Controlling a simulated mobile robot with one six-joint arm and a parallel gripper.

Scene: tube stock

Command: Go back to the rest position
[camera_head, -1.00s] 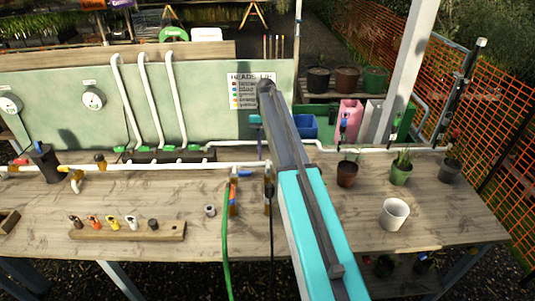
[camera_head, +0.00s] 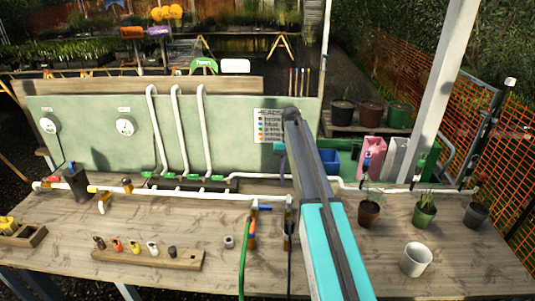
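My arm, a teal and dark grey link, rises from the bottom edge right of centre. Its dark upper end lies in front of the printed heads sign (camera_head: 268,126) and the back panel. I cannot make out my gripper's fingers, so its opening and any load do not show. The arm hides part of the bench (camera_head: 190,222) and of the white pipe behind it.
The bench holds a wooden strip (camera_head: 150,259) with several small heads, a grey ring (camera_head: 229,242), a white pot (camera_head: 415,260) and planted pots such as a green one (camera_head: 424,215). A green hose (camera_head: 243,262) hangs over the front. Orange netting (camera_head: 455,105) stands right.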

